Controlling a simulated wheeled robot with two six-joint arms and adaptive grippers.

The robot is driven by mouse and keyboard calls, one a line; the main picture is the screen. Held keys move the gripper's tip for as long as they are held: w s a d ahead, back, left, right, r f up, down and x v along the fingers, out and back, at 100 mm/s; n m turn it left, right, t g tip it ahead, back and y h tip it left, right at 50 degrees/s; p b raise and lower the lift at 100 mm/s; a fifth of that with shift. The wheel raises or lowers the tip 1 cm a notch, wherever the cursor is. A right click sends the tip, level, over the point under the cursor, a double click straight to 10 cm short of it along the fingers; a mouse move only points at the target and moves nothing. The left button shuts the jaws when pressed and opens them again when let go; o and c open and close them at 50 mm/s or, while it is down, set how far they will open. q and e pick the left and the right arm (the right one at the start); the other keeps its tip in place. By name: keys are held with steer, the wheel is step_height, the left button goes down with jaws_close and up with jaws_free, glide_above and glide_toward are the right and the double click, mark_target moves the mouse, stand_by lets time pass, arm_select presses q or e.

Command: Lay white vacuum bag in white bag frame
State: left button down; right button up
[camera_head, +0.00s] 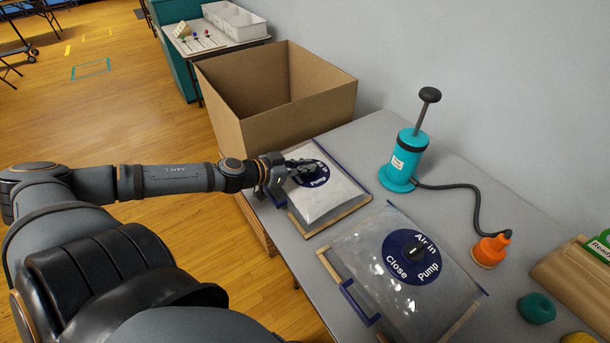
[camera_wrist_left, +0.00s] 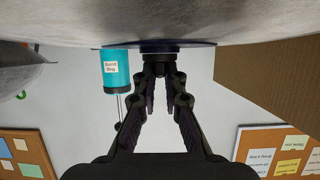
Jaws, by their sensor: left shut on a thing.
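The white vacuum bag (camera_head: 328,200), with a dark blue disc marked "Pump", lies over a wooden-edged frame (camera_head: 342,216) at the back of the grey table. My left gripper (camera_head: 298,174) reaches in from the left over the disc and hides part of it. In the left wrist view, my left gripper (camera_wrist_left: 158,62) is shut on the dark valve knob (camera_wrist_left: 158,47) at the bag's disc. The pale bag (camera_wrist_left: 255,18) fills the top of that view. Whether the bag rests fully in the frame or slightly above it, I cannot tell. My right gripper is not in view.
A second bag (camera_head: 375,260) marked "Air In, Close, Pump" lies in a frame nearer me. A teal pump (camera_head: 405,160) with a hose to an orange nozzle (camera_head: 490,250) stands at right. An open cardboard box (camera_head: 285,125) is behind. A green round item (camera_head: 537,308) sits lower right.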

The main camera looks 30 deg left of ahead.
arm_select(q)
steer(key=shift+f, duration=0.4)
steer(key=c, duration=1.4)
jaws_free()
steer(key=shift+c, duration=0.2)
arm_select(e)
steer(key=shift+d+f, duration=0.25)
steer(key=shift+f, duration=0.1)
